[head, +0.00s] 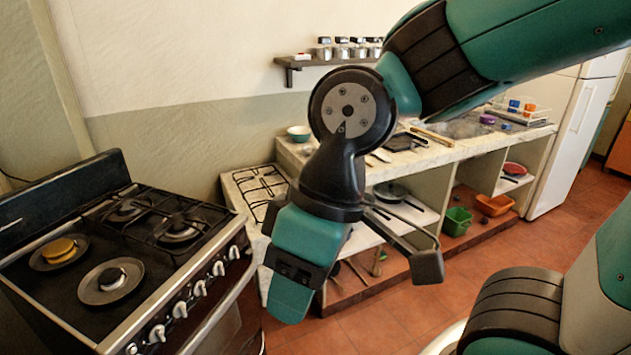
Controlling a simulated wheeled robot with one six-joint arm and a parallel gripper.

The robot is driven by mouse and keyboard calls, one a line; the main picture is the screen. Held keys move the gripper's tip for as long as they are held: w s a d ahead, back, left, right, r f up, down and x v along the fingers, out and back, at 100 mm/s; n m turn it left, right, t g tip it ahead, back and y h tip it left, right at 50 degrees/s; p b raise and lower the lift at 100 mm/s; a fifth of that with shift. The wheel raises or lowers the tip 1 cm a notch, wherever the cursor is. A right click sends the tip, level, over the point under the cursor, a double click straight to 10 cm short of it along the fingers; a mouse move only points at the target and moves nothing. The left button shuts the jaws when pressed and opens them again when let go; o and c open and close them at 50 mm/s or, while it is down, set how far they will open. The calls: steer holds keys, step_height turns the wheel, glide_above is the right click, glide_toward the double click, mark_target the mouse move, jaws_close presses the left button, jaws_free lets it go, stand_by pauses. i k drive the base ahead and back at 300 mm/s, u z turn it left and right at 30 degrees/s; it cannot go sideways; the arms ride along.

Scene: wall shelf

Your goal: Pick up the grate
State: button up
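A black wire grate (262,187) lies on a low pale marble-look counter right of the stove, partly behind my arm. Another dark grate (178,228) sits over the right-hand burners of the black stove (120,250). The two left burners show no grate over them. My gripper (424,250) is in the middle of the view, in front of the counter shelves and apart from both grates. A blocky dark fingertip and thin dark bars show; the rest is hidden behind my wrist, so its opening is unclear. Nothing is visibly held.
A long counter (462,152) with a teal bowl (299,133), dark pan and utensils runs behind. Its lower shelves hold pans, a green bin (457,221) and an orange bin (494,205). A wall shelf (325,62) carries jars. Tiled floor (545,235) is open at right.

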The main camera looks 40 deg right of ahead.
mark_target(267, 175)
steer(key=z, duration=0.7)
steer(key=i, duration=0.6)
steer(key=z, duration=0.7)
steer(key=i, duration=0.8)
steer(key=u, duration=0.65)
steer(key=i, duration=0.95)
steer(key=u, duration=0.85)
